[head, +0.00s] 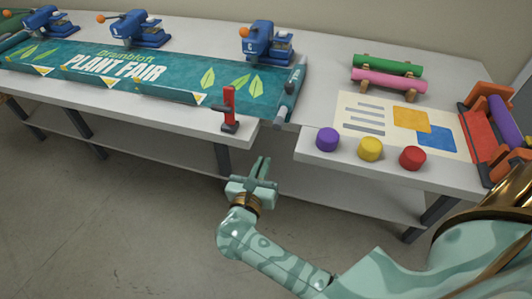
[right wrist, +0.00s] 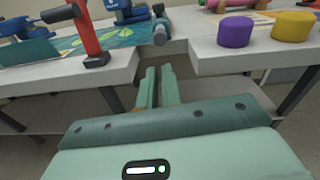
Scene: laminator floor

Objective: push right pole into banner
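The teal banner (head: 130,70), lettered "PLANT FAIR", lies along the white table on the left. The right pole (head: 284,108) is at the banner's right end, running front to back, with its grey near end at the table's inner corner. In the right wrist view the pole's round end (right wrist: 160,35) shows ahead of the fingers. How deep it sits in the banner is hard to tell. My right gripper (head: 262,168) is in front of and below the table edge, apart from the pole. Its fingers (right wrist: 160,85) are close together with nothing between them. My left gripper is out of view.
A red upright clamp (head: 229,108) stands at the front edge, left of the pole. Several blue presses (head: 266,42) line the back. Right of the table's notch are purple (head: 327,139), yellow (head: 370,149) and red (head: 412,158) knobs. Free floor lies in front.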

